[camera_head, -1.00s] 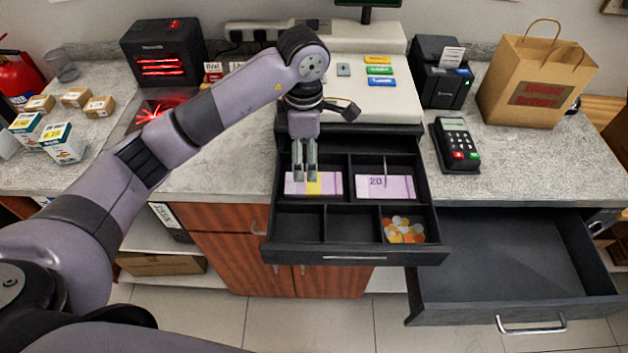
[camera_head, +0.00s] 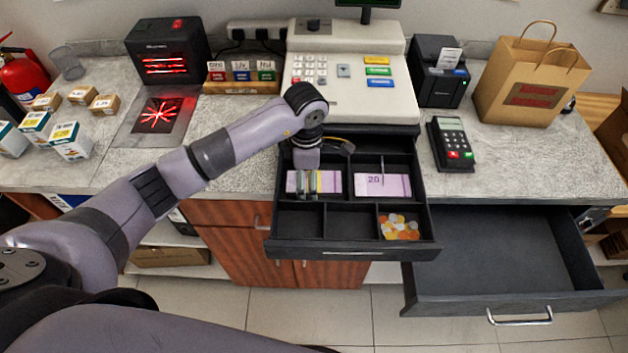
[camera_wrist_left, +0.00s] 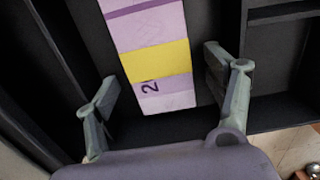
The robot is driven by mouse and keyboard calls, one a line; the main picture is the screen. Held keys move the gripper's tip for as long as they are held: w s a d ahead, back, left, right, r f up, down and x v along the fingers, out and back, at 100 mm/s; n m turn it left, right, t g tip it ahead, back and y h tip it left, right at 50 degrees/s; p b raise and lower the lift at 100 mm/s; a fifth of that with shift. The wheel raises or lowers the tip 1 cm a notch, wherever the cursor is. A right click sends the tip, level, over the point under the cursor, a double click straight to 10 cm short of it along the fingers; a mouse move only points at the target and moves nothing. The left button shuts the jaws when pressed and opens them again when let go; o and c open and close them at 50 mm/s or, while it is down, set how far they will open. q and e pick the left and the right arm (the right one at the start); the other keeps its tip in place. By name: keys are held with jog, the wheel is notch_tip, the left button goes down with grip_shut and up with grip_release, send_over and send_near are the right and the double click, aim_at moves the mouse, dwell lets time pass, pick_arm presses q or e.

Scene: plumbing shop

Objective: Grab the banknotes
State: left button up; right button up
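The open cash drawer (camera_head: 350,246) of the register holds two purple banknote stacks in its rear compartments. The left banknotes (camera_head: 331,183) lie flat, partly hidden by my left gripper (camera_head: 306,182). In the left wrist view these banknotes (camera_wrist_left: 155,32) show a yellow band, between the spread fingers of my open left gripper (camera_wrist_left: 163,90). Gaps show between the notes and both fingers. The right banknotes (camera_head: 398,186), marked 20, lie in the neighbouring compartment. My right gripper is not in view.
Coins (camera_head: 400,227) lie in the front right compartment; the other front compartments are empty. A larger empty drawer (camera_head: 490,255) is open at right. The register (camera_head: 350,100), card terminal (camera_head: 452,145) and paper bag (camera_head: 530,85) stand on the counter.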

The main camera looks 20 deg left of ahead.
pick_arm(q)
jog(key=c, duration=1.2)
jog(key=shift+r, duration=0.15)
